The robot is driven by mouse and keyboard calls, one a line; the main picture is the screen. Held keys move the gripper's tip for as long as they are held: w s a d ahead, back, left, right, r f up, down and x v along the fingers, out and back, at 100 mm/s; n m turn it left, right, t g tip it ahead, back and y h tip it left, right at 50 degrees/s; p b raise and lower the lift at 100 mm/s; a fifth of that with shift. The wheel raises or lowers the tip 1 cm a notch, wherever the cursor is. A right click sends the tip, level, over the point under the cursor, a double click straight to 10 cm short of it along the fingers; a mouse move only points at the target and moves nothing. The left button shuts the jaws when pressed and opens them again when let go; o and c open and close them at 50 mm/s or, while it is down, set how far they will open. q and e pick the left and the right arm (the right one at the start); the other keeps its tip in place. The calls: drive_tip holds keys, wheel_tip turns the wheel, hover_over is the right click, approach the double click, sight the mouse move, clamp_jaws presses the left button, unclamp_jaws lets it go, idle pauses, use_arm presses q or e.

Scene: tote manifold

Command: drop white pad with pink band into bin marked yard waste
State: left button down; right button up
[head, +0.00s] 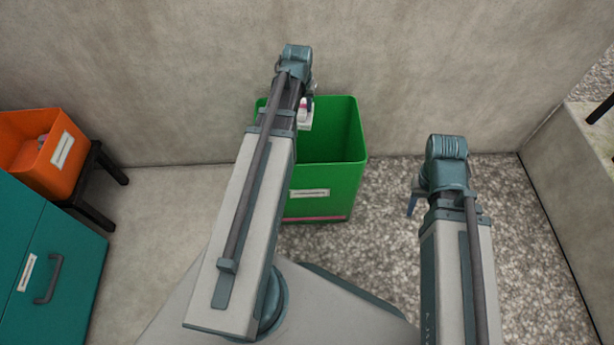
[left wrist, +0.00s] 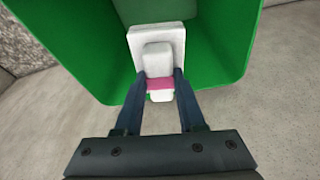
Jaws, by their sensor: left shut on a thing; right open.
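The white pad with a pink band (left wrist: 158,52) is held between the fingers of my left gripper (left wrist: 161,84), which is shut on it. In the left wrist view the pad shows in front of the open green bin (left wrist: 226,62), over its opening. In the head view the pad (head: 304,121) shows beside my left arm, over the left part of the green bin (head: 343,170). The bin has a white label on its front, too small to read. My right gripper (head: 413,203) is open and empty, to the right of the bin, partly hidden by its arm.
An orange bin (head: 72,178) with a white label sits on a dark stand (head: 107,165) at the left. A teal cabinet (head: 72,273) with a handle stands in front of it. A concrete wall is behind the green bin. Gravel floor right of the bin is clear.

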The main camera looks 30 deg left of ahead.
use_arm(q)
wheel_tip(320, 180, down, 5)
drive_tip(key=b, duration=0.4)
drive_tip(key=shift+c, duration=2.1)
unclamp_jaws()
drive_tip(key=shift+r, duration=0.15)
drive_tip(key=p+v, duration=1.3)
drive_tip(key=shift+r, duration=0.3)
